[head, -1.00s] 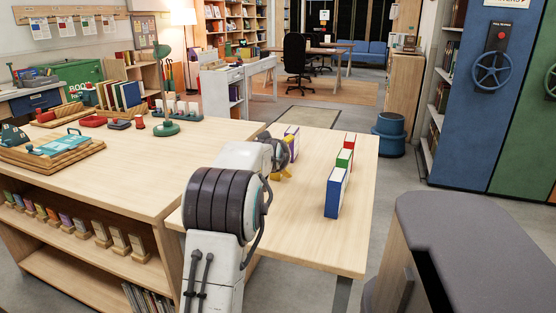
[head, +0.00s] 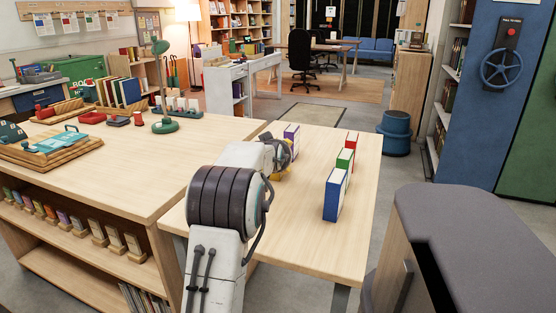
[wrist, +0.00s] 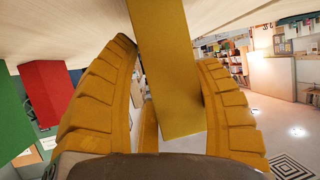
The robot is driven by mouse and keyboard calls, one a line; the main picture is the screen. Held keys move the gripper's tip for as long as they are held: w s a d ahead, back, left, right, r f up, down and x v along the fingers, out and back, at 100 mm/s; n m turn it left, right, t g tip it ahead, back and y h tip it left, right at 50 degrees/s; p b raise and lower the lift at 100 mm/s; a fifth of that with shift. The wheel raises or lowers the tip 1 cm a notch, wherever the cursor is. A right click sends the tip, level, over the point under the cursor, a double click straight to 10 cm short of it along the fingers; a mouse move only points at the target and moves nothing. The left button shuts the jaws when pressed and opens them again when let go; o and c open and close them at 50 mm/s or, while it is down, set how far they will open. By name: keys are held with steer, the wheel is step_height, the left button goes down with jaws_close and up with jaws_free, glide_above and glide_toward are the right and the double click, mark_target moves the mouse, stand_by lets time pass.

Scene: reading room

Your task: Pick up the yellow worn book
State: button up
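The yellow worn book (wrist: 172,75) stands between the fingers of my gripper (wrist: 170,60) in the wrist view. Its near end reaches down into the space between them. The left fingertip lies close to one side of it and the right finger lies along the other; firm contact does not show. Another finger is partly hidden behind the book. My gripper looks open around the book. In the head view my gripper (head: 284,167) is low over the small table (head: 300,215), mostly hidden by my arm, and the yellow book cannot be told apart from the yellow fingers there.
A purple-and-white book (head: 291,135) stands just beyond my gripper. A blue book (head: 336,194), a green book (head: 345,159) and a red book (head: 351,140) stand in a row to its right. A grey-topped cabinet (head: 465,235) is at the right front.

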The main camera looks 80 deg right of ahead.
steer(key=c, duration=0.8)
steer(key=shift+c, duration=0.2)
